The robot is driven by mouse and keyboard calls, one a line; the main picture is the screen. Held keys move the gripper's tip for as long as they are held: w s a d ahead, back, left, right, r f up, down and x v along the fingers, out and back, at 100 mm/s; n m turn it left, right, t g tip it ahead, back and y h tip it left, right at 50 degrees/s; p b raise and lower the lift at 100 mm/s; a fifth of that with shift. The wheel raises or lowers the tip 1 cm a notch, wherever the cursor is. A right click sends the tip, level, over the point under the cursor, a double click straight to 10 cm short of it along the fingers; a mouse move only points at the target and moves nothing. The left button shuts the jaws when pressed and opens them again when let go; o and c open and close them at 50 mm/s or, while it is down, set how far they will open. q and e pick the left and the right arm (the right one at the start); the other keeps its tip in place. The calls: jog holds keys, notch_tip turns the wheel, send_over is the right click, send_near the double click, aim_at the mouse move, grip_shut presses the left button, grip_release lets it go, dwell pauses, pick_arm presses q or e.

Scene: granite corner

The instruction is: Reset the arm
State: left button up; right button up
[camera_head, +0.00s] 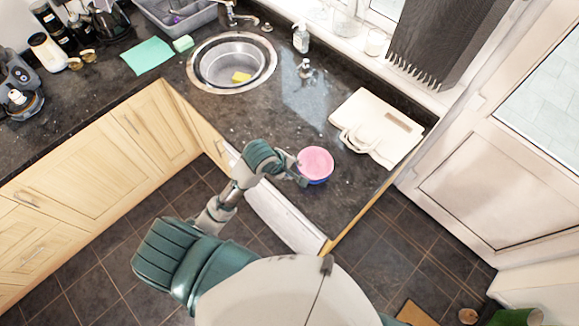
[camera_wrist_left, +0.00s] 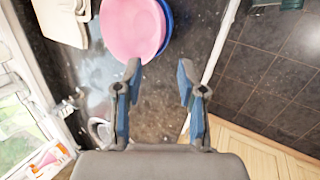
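My left arm reaches up over the counter edge in the head view. Its left gripper (camera_head: 297,172) is beside the pink bowl (camera_head: 315,162), at its left side. In the left wrist view the two fingers of this gripper (camera_wrist_left: 159,72) stand apart with bare dark counter between them. The pink bowl (camera_wrist_left: 132,28) lies beyond the fingertips there, with a blue bowl (camera_wrist_left: 166,30) showing beneath its edge. The blue rim (camera_head: 318,182) also shows under the pink bowl in the head view. My right gripper is not in view.
A teal cloth (camera_head: 147,56) lies left. The door (camera_head: 500,165) stands at the right.

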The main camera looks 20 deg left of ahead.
pick_arm(q)
jog(key=shift+s+d+r, duration=0.1)
jog(key=shift+s+r, duration=0.15)
jog(key=shift+r, duration=0.3)
jog(key=shift+s+r, duration=0.25)
jog(key=shift+r, duration=0.3)
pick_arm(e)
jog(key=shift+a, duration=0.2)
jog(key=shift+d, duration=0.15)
